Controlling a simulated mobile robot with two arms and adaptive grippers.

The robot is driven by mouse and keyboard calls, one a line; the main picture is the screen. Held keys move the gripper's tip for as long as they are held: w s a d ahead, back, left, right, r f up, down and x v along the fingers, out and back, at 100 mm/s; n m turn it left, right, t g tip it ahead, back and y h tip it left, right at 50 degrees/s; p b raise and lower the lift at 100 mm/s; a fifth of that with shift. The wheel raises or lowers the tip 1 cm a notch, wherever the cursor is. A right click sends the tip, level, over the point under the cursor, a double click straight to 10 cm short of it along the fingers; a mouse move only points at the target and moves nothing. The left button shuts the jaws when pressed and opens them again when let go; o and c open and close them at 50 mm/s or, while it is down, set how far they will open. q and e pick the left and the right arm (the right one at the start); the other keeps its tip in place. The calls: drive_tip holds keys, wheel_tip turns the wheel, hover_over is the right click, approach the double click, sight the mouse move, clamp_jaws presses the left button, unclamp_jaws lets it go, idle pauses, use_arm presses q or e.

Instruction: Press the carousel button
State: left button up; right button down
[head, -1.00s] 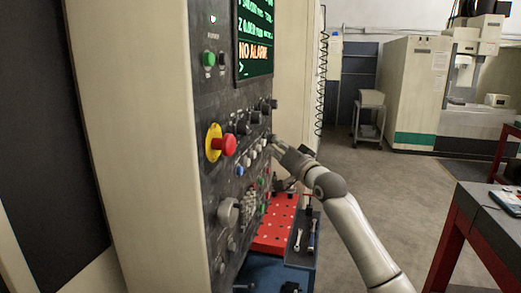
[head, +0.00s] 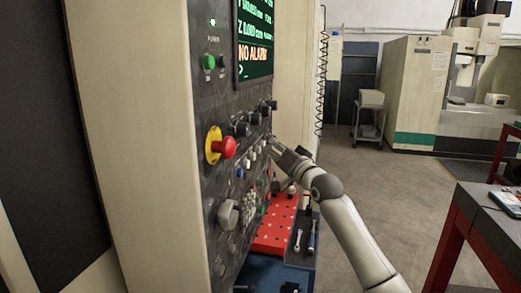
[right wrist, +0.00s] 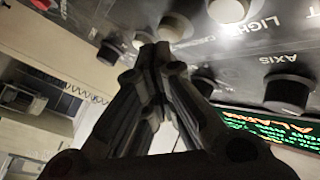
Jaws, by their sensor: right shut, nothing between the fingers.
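The dark control panel (head: 208,110) stands on the left of the head view, with several buttons and knobs. My right gripper (head: 272,145) is shut and empty, its fingertips close to the panel's right part, at the rows of small buttons. In the right wrist view the closed fingertips (right wrist: 155,50) point at the panel beside a round button (right wrist: 175,27). I cannot tell whether they touch it. The labels "LIGHT" and "AXIS" are readable there, but no carousel label can be made out. The fingers and arm hide part of the panel. My left gripper is not in view.
A red emergency button (head: 228,147) on a yellow base sticks out of the panel. The screen (head: 255,50) reads "NO ALARM". A red-framed table (head: 470,215) stands at the right. The grey floor between is clear.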

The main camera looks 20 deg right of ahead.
drive_tip(key=shift+w+a, duration=0.25)
drive_tip(key=shift+a, duration=0.15)
idle(0.8)
drive_tip(key=shift+s+d, duration=0.1)
drive_tip(key=shift+d, duration=0.05)
drive_tip(key=shift+s+d, duration=0.4)
drive_tip(key=shift+d, duration=0.1)
idle(0.3)
drive_tip(key=s+d, duration=0.1)
drive_tip(key=d, duration=0.1)
drive_tip(key=s+d, duration=0.2)
idle(0.4)
idle(3.2)
